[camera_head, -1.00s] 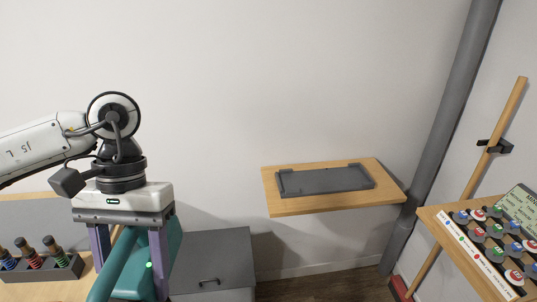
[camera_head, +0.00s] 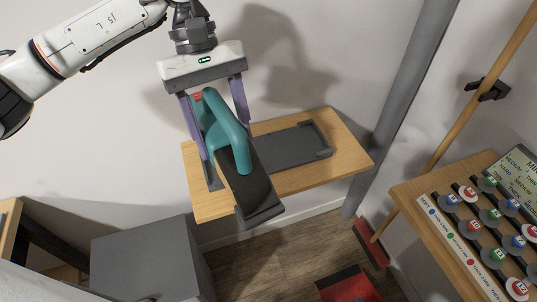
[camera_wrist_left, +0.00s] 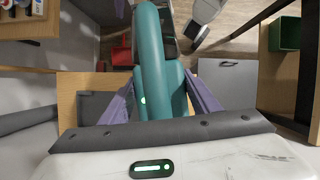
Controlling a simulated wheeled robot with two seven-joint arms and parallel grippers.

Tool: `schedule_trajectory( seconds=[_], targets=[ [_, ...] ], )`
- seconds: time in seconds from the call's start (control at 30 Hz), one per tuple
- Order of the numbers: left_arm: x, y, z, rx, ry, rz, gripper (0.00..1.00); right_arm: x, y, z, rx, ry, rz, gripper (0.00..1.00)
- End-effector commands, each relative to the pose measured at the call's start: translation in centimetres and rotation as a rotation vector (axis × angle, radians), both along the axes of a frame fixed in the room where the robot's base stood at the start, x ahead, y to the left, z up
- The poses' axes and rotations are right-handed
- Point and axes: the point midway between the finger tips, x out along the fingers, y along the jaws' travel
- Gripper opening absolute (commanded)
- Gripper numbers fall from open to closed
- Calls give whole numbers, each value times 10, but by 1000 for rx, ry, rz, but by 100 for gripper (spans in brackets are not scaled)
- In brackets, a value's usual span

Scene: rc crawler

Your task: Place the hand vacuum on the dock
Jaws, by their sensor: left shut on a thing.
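The hand vacuum (camera_head: 226,120) has a teal body and handle and a long dark nose pointing down toward the lower right. My left gripper (camera_head: 228,150) is shut on it, one purple finger on each side. The dock (camera_head: 295,148) is a flat grey tray with raised corners on a wooden wall shelf (camera_head: 345,160). The vacuum is in front of the dock's left part in the head view and hides it; its height above the shelf is hard to tell. The left wrist view shows the teal vacuum (camera_wrist_left: 155,70) between the fingers.
A grey cabinet (camera_head: 150,255) stands below left of the shelf. A grey pipe (camera_head: 405,95) and a wooden pole (camera_head: 480,95) rise to the right. A panel of labelled round pieces (camera_head: 480,225) is at far right.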

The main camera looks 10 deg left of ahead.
Motion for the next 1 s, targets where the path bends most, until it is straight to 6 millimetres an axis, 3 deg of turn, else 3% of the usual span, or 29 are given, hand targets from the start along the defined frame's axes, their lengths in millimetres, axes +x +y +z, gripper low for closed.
schedule_trajectory(
  seconds=[0.03, 0.3, 0.5, 0.67, 1.0],
  targets=[
    [14, -6, -11, -9, 2, 146, 14, 0, 1, -13, 0, 0, 3, 0],
    [80, -20, -25, -15, 1, 882, 14, 3, 6, -31, 5, -14, 11, 0],
    [111, -18, -31, -17, -1, 1249, 14, 3, 7, -40, 5, -13, 14, 0],
    [122, -15, -34, -16, 1, 1386, 14, 3, 8, -44, 4, -8, 16, 0],
    [123, -14, -86, -15, 3, 1412, 14, 4, 8, -40, 7, -14, 13, 0]
  ],
)
